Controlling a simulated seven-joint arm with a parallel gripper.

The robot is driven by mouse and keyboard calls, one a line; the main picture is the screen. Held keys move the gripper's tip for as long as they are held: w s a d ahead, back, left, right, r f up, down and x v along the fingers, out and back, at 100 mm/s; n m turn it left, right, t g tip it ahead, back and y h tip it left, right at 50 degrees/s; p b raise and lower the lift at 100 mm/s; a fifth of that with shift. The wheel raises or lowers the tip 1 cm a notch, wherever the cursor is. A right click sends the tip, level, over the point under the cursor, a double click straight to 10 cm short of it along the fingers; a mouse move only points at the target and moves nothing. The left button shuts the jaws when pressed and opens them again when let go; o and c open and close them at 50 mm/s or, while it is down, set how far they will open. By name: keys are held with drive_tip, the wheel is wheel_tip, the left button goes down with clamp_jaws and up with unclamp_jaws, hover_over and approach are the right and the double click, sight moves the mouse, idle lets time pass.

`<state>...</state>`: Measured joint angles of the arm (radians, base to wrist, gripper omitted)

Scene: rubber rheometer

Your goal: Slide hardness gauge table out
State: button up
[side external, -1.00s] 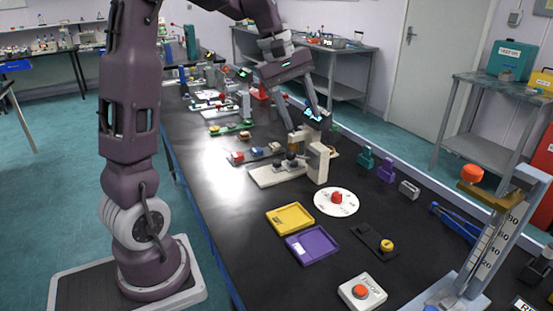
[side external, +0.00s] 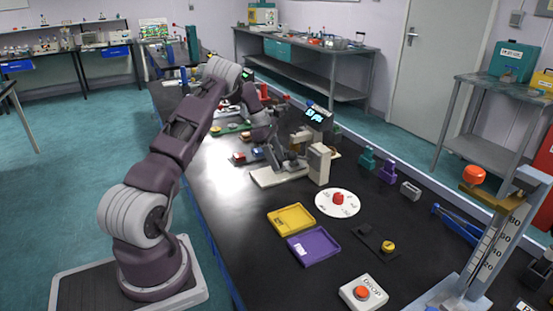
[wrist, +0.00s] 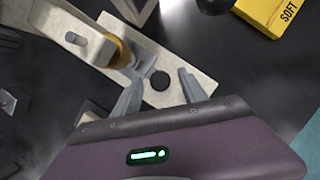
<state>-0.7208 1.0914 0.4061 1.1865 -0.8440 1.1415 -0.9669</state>
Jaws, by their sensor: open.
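The hardness gauge stands on the dark bench, with a pale base plate (side external: 262,178), an upright pale block (side external: 318,163) and a lit display (side external: 318,115). In the wrist view its pale plate (wrist: 185,62) carries a small black round knob (wrist: 159,80) and, beside it, a brass-coloured cylinder (wrist: 122,52). My gripper (wrist: 160,83) is open, with one fingertip on either side of the black knob. I cannot tell whether the fingers touch it. In the side view my gripper (side external: 291,160) is low over the plate and hides part of the gauge.
A yellow tray (side external: 291,219) and a purple tray (side external: 313,246) lie in front of the gauge. A white dial disc (side external: 322,204) with a red knob is to the right. Small coloured blocks (side external: 248,155) sit left of the gauge. Bare bench lies at front left.

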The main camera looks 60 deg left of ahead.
drive_tip(key=shift+c, duration=0.4)
clamp_jaws()
idle(0.9)
